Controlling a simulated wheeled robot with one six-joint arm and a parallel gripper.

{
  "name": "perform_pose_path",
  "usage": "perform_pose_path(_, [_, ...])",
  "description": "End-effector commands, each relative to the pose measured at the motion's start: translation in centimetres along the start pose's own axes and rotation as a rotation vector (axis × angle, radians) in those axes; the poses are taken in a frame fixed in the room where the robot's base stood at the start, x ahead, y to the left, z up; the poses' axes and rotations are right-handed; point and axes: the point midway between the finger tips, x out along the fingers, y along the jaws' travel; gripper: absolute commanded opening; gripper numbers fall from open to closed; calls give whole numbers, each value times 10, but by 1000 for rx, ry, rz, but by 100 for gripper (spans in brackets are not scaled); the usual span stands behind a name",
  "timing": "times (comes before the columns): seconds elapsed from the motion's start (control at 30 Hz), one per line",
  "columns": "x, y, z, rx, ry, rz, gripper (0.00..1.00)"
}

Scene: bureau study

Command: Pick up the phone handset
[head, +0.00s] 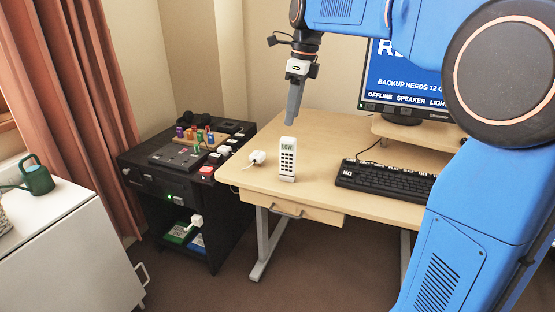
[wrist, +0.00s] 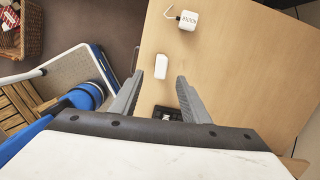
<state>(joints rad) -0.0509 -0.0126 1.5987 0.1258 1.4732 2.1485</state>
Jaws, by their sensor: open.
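The white phone handset (head: 287,158) stands upright near the desk's front edge, with its small screen and dark keys facing the head camera. In the wrist view the handset (wrist: 161,65) shows from above as a small white block, beside the left fingertip and partly in line with the gap. My gripper (head: 292,121) hangs pointing down above and behind the handset in the head view, apart from it. In the wrist view its two grey fingers (wrist: 172,72) are spread with nothing held between them.
A white plug-like block (head: 257,157) with a cord lies left of the handset. A black keyboard (head: 385,180) is to the right, and a monitor (head: 400,85) stands on a riser behind. A black cabinet (head: 180,185) with gadgets stands left. Bare desktop (head: 330,135) surrounds the handset.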

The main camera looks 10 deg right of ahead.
Motion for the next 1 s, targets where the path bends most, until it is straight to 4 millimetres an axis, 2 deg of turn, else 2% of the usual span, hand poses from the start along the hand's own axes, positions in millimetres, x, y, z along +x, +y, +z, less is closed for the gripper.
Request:
perform_pose_path(0.6, [103,1,-1,-3,2,3,42])
perform_pose_path(0.87, [119,0,-2,-3,1,1,42])
perform_pose_path(1.0, [135,-1,-5,-3,2,2,42])
